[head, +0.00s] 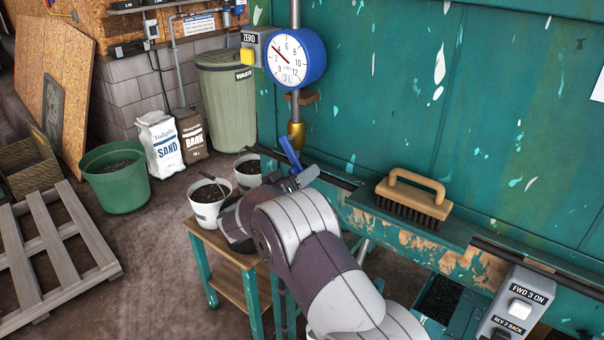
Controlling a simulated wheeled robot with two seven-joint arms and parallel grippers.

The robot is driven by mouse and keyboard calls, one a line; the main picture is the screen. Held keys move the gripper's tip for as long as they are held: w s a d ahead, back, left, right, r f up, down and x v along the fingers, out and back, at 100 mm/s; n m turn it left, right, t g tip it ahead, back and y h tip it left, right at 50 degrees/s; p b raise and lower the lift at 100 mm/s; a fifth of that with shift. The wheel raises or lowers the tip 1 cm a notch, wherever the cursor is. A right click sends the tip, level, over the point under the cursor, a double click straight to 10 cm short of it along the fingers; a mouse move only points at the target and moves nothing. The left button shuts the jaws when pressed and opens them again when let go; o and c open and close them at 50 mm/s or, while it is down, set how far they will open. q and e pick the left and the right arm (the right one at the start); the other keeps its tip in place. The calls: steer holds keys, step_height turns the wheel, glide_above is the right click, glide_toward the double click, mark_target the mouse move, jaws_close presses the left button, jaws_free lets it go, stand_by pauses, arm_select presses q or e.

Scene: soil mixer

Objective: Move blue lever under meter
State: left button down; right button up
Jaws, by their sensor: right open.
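The blue lever (289,151) is a short blue bar below the meter, beside the brass fitting on the pipe. It slants, with its upper end to the left. The meter (297,58) is a round white dial with a blue rim on a vertical pipe against the green wall. My right gripper (291,178) is open at the lower end of the lever, with my arm coming up from the bottom. Its fingers are small and partly hidden, and I cannot tell whether they touch the lever. My left gripper is not in view.
A brush (412,197) lies on the green ledge to the right. A control box (514,305) with a white button is at lower right. White pots (209,212) stand on a small wooden table (232,250) left of my arm. A yellow button (248,57) is beside the meter.

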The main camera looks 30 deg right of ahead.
jaws_close()
steer(key=shift+s+r+p, duration=0.1)
steer(key=shift+r+p, duration=0.15)
steer(key=shift+p, duration=0.35)
steer(key=shift+s+d+r+n+p, duration=0.2)
steer(key=shift+s+r+n+p, duration=0.4)
steer(key=shift+n+p, duration=1.25)
steer(key=shift+s+d+r+n+p, duration=0.35)
steer(key=shift+r+n+p, duration=0.35)
steer(key=shift+p, duration=2.2)
steer(key=shift+s+d+r+n+p, duration=0.1)
steer(key=shift+s+r+n+p, duration=0.7)
steer(key=shift+p, duration=1.6)
steer(key=shift+w+n, duration=0.25)
steer(key=shift+n, duration=0.2)
jaws_free()
steer(key=shift+a+f, duration=0.1)
